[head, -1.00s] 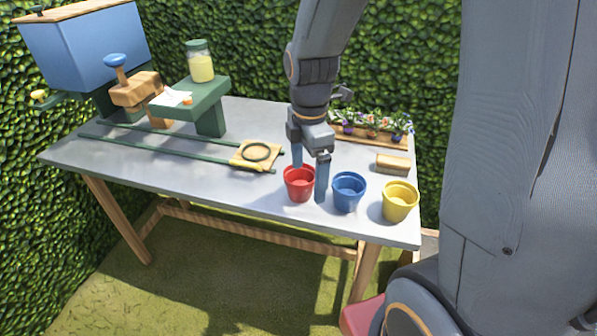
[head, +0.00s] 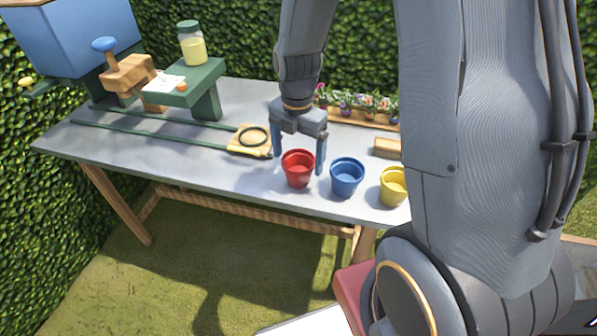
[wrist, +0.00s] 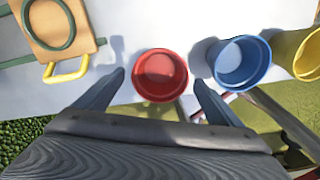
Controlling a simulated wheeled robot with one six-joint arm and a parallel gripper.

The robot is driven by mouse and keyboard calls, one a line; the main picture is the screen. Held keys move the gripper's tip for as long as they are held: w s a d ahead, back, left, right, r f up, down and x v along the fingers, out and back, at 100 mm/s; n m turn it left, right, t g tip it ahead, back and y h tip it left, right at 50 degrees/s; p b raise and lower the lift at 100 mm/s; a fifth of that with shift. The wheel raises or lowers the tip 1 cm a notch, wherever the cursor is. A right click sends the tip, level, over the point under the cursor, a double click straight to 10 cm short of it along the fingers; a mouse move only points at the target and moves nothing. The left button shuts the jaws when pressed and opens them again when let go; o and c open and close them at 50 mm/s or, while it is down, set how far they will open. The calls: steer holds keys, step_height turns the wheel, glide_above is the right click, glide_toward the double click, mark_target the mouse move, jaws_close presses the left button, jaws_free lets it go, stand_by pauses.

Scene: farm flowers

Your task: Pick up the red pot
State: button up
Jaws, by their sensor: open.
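The red pot (head: 298,172) stands upright on the table near its front edge, leftmost of the row of pots. My gripper (head: 299,166) is open, pointing down, with one finger on each side of the red pot in the head view. In the wrist view the red pot (wrist: 160,75) shows from above, empty, between and just beyond the tips of my gripper (wrist: 158,78). The right finger is in the narrow space between the red pot and the blue pot (head: 346,177). I cannot tell whether either finger touches the red pot.
The yellow pot (head: 393,187) stands right of the blue pot, partly behind my arm. A wooden board with a dark ring (head: 247,141) lies to the left. A flower planter (head: 352,115) and a wooden block (head: 387,147) are behind.

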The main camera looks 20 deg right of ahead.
mark_target(298, 170)
steer(key=shift+f, duration=1.25)
steer(key=c, duration=1.2)
steer(key=shift+o, duration=0.2)
